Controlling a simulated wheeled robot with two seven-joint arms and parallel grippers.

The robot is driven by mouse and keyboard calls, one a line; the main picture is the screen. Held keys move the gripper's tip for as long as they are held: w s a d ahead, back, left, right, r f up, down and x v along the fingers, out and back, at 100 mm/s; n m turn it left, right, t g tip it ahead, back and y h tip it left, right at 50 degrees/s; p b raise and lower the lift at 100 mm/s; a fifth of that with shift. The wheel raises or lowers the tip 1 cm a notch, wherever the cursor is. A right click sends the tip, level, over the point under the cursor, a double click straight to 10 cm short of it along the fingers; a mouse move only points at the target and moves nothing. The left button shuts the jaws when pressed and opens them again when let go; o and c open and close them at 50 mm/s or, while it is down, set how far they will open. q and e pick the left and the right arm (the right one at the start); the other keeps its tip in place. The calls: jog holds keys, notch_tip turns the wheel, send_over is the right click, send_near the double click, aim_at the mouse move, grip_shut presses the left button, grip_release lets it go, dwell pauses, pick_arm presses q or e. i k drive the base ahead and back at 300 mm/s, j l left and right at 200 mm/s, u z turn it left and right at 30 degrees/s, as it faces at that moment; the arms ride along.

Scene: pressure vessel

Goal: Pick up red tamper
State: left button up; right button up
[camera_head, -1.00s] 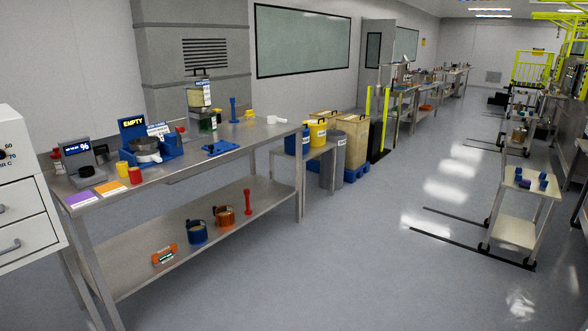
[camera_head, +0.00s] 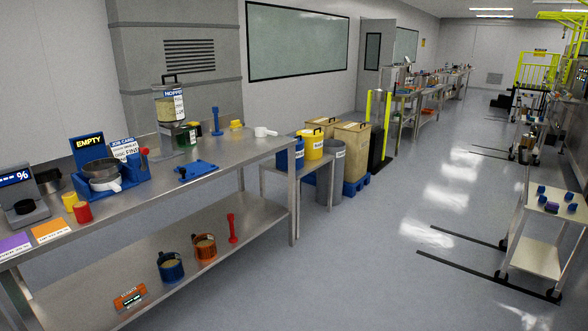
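The red tamper (camera_head: 232,228) stands upright on the lower shelf (camera_head: 192,302) of the steel workbench, to the right of an orange cup (camera_head: 204,248). It has a thin handle with a knob on top and a wider foot. Nothing touches it, and it shows whole. A blue tamper (camera_head: 216,121) of similar shape stands on the bench top. Neither of my grippers is in view.
A blue cup (camera_head: 171,266) and an orange device (camera_head: 130,297) sit left on the lower shelf. The bench top (camera_head: 232,153) overhangs the shelf. A bench leg (camera_head: 294,208) stands right of the tamper. The floor (camera_head: 362,262) in front is clear. A cart (camera_head: 545,227) stands at right.

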aim_at(233, 239)
jog(key=i+l+u, duration=0.3)
jog(key=i+u, duration=0.15)
jog(key=i, duration=0.2)
jog(key=i+l+u, duration=0.45)
jog(key=i+l, duration=0.1)
jog(key=i, duration=0.05)
